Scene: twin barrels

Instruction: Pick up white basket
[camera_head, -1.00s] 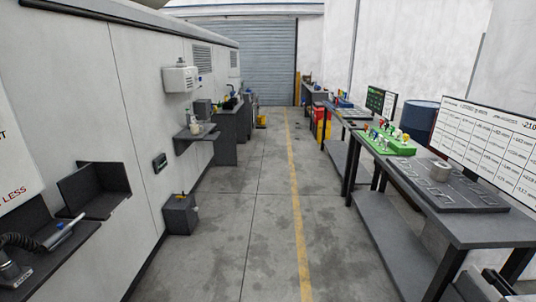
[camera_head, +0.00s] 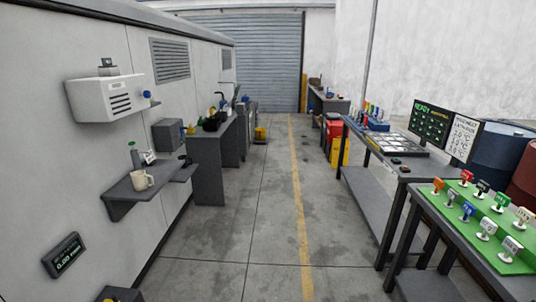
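I cannot make out a white basket in this view. The most basket-like white thing is a slotted white box (camera_head: 108,97) fixed to the left wall, and it looks like a wall unit. Neither of my grippers shows in the head view.
A grey floor aisle with a yellow line (camera_head: 299,205) runs clear to the roller door (camera_head: 250,62). On the left, a wall shelf (camera_head: 125,190) holds a mug (camera_head: 141,181). On the right stand a green board (camera_head: 512,255) with colored pieces, screens (camera_head: 433,127), a blue barrel (camera_head: 497,158) and a red barrel (camera_head: 524,180).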

